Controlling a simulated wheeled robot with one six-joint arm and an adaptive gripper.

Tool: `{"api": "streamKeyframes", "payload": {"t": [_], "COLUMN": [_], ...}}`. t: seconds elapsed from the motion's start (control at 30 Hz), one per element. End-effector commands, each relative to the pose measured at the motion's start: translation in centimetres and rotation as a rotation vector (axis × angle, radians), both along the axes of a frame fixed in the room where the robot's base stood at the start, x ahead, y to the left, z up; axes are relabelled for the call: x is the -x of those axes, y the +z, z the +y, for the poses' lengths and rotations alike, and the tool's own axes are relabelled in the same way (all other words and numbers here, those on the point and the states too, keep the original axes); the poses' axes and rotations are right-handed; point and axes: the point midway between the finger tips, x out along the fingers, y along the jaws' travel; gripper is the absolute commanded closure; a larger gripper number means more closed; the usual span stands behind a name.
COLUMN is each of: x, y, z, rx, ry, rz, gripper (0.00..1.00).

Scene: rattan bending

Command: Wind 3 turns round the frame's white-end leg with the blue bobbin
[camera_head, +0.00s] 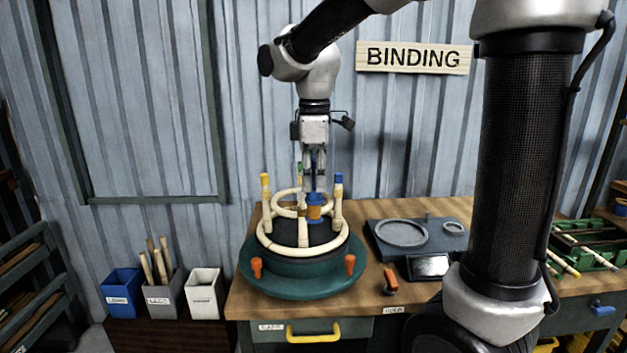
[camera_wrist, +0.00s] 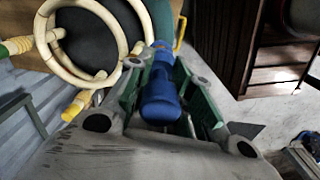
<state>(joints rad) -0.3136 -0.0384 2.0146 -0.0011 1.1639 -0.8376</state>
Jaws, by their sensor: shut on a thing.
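The rattan frame (camera_head: 268,240) has two pale rings and upright legs and stands on a round dark green turntable (camera_head: 300,284). Its leg tips show yellow (camera_head: 265,180), blue (camera_head: 338,179) and green (camera_head: 299,167); the front leg (camera_head: 303,228) has a pale tip and looks like the white-end leg. My gripper (camera_head: 314,174) points down behind that leg, shut on the blue bobbin (camera_head: 314,200), which has a tan band low down. In the wrist view the blue bobbin (camera_wrist: 160,97) sits between the green-sided fingers. I cannot tell whether any strand runs to the leg.
Orange pegs (camera_head: 256,266) stand on the turntable's front rim. A grey tray (camera_head: 402,234), an orange-handled tool (camera_head: 390,280) and a dark screen (camera_head: 428,266) lie to the right on the bench. Several bins (camera_head: 164,300) stand at the left.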

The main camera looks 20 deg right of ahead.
Motion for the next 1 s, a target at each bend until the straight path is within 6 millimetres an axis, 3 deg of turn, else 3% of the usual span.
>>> {"api": "streamKeyframes", "payload": {"t": [0.8,1.0], "x": [0.0,0.0], "y": [9.0,10.5], "z": [0.0,0.0], "rx": [-0.001,-0.001], "ry": [0.0,0.0], "rz": [-0.003,-0.001], "gripper": [1.0,1.0]}}
